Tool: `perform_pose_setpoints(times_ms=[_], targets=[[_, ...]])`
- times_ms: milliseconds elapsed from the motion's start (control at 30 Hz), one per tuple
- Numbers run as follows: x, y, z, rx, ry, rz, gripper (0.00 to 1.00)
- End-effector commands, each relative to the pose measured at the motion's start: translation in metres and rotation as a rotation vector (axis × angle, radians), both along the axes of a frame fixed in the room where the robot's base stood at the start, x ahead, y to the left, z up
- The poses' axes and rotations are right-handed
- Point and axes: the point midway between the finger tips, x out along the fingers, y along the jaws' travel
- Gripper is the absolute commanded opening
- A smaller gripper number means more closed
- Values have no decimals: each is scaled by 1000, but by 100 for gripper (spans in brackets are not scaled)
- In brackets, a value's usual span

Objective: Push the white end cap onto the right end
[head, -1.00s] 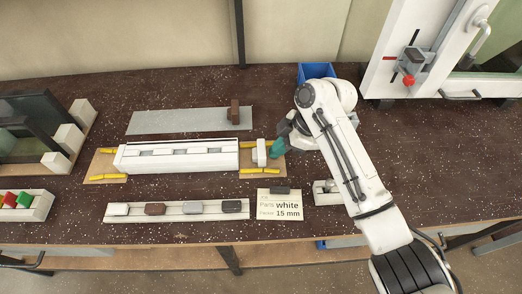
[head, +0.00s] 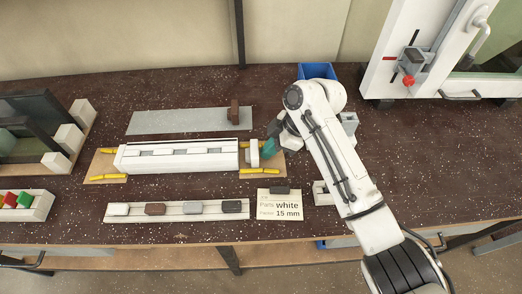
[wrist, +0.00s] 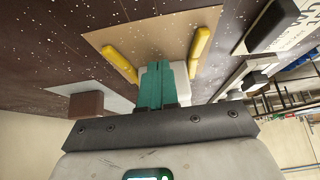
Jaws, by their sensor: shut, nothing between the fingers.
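The white end cap (head: 254,153) stands at the right end of the white profile (head: 180,156), on the brown board between two yellow strips. A narrow lighter part of it lies between its plate and the profile; I cannot tell whether a gap is left. My gripper (head: 269,154) is shut and empty, its teal fingers at the cap's right face, apparently touching it. In the wrist view the shut fingers (wrist: 168,86) stand in front of the cap (wrist: 150,80) and hide its middle. The profile is hidden there.
A rail (head: 180,217) with several caps and a card (head: 279,206) reading "white" and "15 mm" lie in front. A grey plate (head: 180,122) with a brown block (head: 234,112) is behind. A blue bin (head: 316,70) stands behind my arm.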

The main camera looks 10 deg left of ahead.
Motion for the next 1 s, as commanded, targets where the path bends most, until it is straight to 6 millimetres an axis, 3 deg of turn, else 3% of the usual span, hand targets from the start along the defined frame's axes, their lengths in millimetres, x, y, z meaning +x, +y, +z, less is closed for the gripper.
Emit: perform_pose_setpoints(times_ms=[600, 1000], targets=[[-6, 22, 0, 1, 0, 1, 0], [-7, 24, 0, 0, 0, 0, 0]])
